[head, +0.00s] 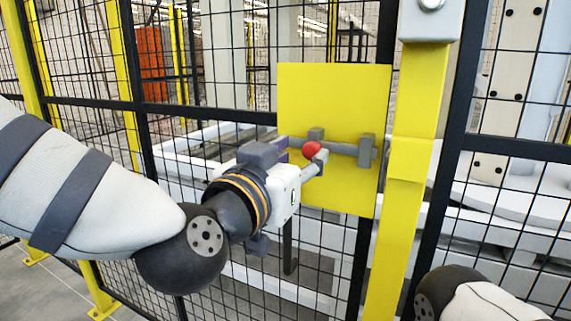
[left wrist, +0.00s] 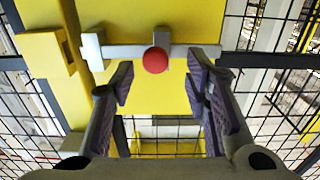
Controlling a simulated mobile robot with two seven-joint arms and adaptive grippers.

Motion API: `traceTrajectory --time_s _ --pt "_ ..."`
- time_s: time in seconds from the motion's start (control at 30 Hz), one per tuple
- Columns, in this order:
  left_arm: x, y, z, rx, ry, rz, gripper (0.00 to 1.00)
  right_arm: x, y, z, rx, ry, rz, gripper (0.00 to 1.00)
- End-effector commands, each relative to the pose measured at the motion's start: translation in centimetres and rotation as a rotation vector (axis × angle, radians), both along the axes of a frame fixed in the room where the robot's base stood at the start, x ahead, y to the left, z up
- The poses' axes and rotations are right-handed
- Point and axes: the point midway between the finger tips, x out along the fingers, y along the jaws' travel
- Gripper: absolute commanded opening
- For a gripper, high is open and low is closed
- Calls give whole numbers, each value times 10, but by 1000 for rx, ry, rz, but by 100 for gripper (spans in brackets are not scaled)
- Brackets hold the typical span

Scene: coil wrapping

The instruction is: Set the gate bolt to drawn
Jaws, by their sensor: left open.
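The gate bolt is a grey bar (head: 343,148) lying across a yellow plate (head: 330,90) on the mesh gate. Its red knob (head: 311,149) also shows in the left wrist view (left wrist: 155,60). Two grey brackets hold the bar, one near the knob and one (head: 366,150) near the post. The bar's post-side end shows just past that bracket, apart from a yellow catch (left wrist: 47,54) on the post. My left gripper (head: 300,157) is open, its fingers on either side of the knob's line, with nothing clamped. Whether they touch the knob is unclear. My right gripper is out of view.
A yellow post (head: 410,160) stands right of the plate, with a grey box (head: 432,20) on top. Black mesh fence panels surround the gate. White machinery and pallets lie behind the mesh. My right arm shows at the bottom right.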

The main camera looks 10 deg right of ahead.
Motion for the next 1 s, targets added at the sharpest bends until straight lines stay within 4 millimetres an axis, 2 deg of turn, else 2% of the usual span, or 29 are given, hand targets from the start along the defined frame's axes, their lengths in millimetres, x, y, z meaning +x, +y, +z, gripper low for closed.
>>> traceTrajectory --time_s 0.2,0.33,0.5,0.77,0.83,0.87,0.97,1.0 --pt "-50 34 1 0 -2 0 42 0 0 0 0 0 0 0" --pt "-71 49 1 -1 -2 1 42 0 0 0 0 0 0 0" --pt "-82 57 1 -2 -2 2 42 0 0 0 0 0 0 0" --pt "-82 57 -1 0 2 3 42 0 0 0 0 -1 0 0" --pt "-79 60 -17 10 47 9 42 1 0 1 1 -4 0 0" --pt "-78 63 -31 17 86 14 42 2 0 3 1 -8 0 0" --pt "-78 80 -110 58 301 43 42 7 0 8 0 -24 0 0" --pt "-85 91 -148 77 408 60 42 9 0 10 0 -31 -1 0"
